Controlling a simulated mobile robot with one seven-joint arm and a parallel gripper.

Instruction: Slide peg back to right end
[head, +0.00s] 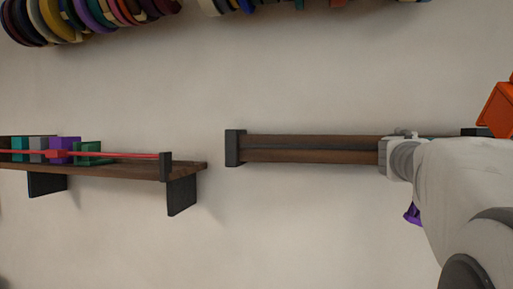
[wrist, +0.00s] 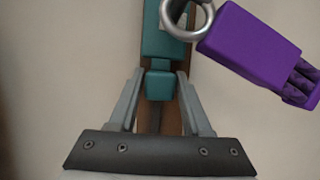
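The rail (head: 310,141) is mounted on the wall, with two brown wooden strips, a dark slot between them and a black left end block (head: 235,148). A black end block (head: 475,132) shows at its right. My gripper (wrist: 161,78) is at the right part of the rail, its fingers against both sides of a teal peg's tab (wrist: 160,86). The peg's larger teal body (wrist: 160,45) lies on the rail. A metal ring (wrist: 187,18) sits at the peg, beside a purple block (wrist: 248,42). My arm hides the peg in the head view.
A wooden shelf (head: 188,167) at left holds several coloured blocks and a red rod (head: 120,155). Spools (head: 90,15) hang above. An orange object (head: 497,108) is at the right edge. The purple piece (head: 412,213) hangs below the rail. Left of my gripper the rail is clear.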

